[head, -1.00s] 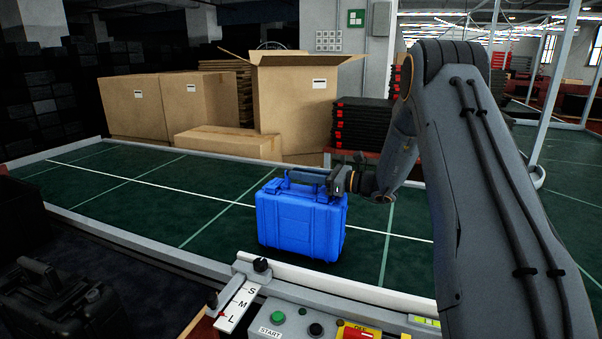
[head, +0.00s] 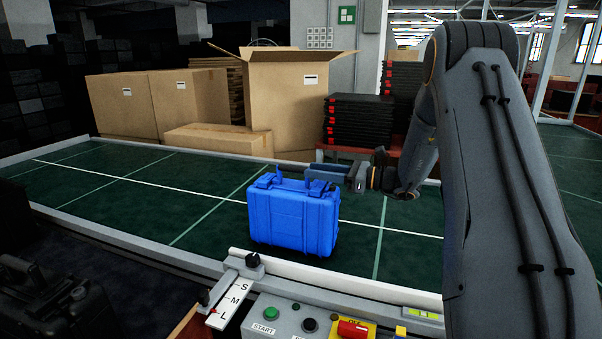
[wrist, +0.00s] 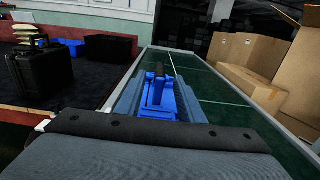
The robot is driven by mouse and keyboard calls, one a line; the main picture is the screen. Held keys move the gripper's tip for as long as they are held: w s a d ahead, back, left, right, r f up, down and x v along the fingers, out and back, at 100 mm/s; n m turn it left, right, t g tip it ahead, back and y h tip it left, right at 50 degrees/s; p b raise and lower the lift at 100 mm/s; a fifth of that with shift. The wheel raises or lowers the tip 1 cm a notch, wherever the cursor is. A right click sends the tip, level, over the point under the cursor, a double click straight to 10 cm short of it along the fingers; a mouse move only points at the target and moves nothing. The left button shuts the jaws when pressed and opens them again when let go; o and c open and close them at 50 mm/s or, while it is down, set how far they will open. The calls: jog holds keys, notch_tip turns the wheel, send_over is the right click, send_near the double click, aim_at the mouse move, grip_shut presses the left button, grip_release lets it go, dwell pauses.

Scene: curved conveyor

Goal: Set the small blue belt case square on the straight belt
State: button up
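The blue case (head: 293,217) stands upright on the green belt (head: 120,181) in the head view, over the white lengthwise line. Its broad face is toward me and looks roughly parallel to that line. In the wrist view the case (wrist: 158,98) shows between the spread fingers of my gripper (wrist: 160,105), ahead of the palm. The fingers are apart and do not hold the handle. The case's far side is hidden.
Cardboard boxes (head: 186,103) and a stack of black cases (head: 357,120) stand behind the belt. A control panel (head: 300,322) and a size scale marked S, M, L (head: 231,299) are at the front edge. A black case (head: 52,300) is at lower left. The belt's left part is clear.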

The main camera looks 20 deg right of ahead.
jog(key=v, duration=0.4)
jog(key=shift+s+d+b, duration=0.1)
jog(key=shift+b, duration=0.25)
jog(key=s+a+f+n+g, duration=0.1)
jog(key=s+a, duration=0.1)
jog(key=a, duration=0.1)
jog(key=s+a+f+n+g+h, duration=0.1)
jog(key=s+a+g, duration=0.1)
jog(key=a, duration=0.1)
jog(key=s+a+f+n+g, duration=0.2)
jog(key=s+a, duration=0.1)
jog(key=shift+a+h, duration=0.1)
jog(key=shift+h, duration=0.2)
jog(key=s+a+f+n+g+h, duration=0.3)
jog(key=s+a+f+n+g, duration=0.15)
jog(key=s, duration=0.55)
jog(key=s+d+f+n+h, duration=0.1)
jog(key=s+f+n+h, duration=0.1)
jog(key=s+n+h, duration=0.3)
jog(key=s+d+f+n+h, duration=0.2)
jog(key=s+n+h, duration=0.3)
jog(key=s+n, duration=0.6)
jog(key=shift+s+d, duration=0.25)
jog(key=shift+s, duration=0.4)
